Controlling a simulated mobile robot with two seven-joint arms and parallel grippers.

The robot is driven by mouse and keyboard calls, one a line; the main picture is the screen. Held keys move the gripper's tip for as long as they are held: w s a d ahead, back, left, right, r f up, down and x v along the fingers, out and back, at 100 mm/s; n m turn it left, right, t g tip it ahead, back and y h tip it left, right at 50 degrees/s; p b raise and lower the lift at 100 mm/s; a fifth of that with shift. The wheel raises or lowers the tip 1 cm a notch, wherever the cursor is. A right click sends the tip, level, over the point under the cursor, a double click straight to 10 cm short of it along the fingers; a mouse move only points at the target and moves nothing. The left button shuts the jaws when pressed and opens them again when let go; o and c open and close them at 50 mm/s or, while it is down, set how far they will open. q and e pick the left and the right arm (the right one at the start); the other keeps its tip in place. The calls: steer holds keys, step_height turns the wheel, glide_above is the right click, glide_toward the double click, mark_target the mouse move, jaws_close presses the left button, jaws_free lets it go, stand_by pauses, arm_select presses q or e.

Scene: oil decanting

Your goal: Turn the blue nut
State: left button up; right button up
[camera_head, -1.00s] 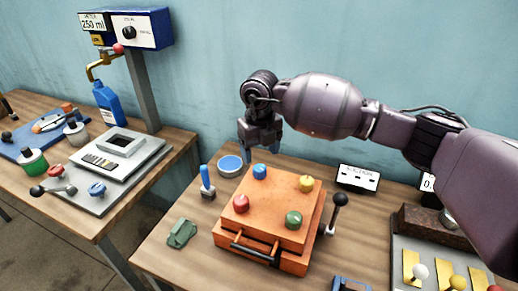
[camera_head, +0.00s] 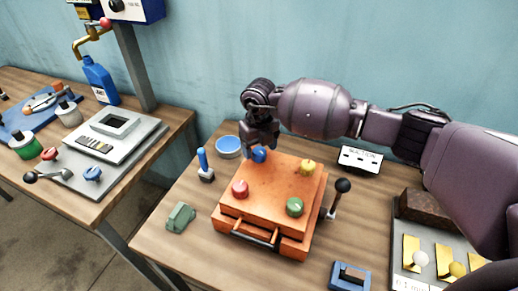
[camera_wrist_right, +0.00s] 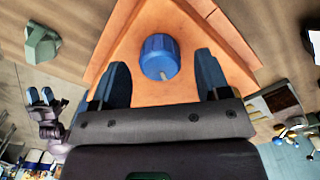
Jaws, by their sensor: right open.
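The blue nut (camera_head: 259,155) sits at the back left corner of the orange box (camera_head: 262,193), partly hidden by my right gripper in the head view. In the right wrist view the blue nut (camera_wrist_right: 159,56) is a round ribbed knob with a pale mark. My right gripper (camera_head: 261,148) is open, just above the blue nut. Its two fingers (camera_wrist_right: 159,80) stand one on each side of the nut with a gap on both sides. The left gripper is not in the head view.
Red (camera_head: 240,189), green (camera_head: 294,207) and yellow (camera_head: 308,167) knobs stand on the same box. A black-knobbed lever (camera_head: 342,187) is at its right. A blue-handled tool (camera_head: 203,165) and a blue round dish (camera_head: 229,146) stand left of it.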

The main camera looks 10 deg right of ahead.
steer(key=shift+f, duration=0.95)
steer(key=c, duration=0.9)
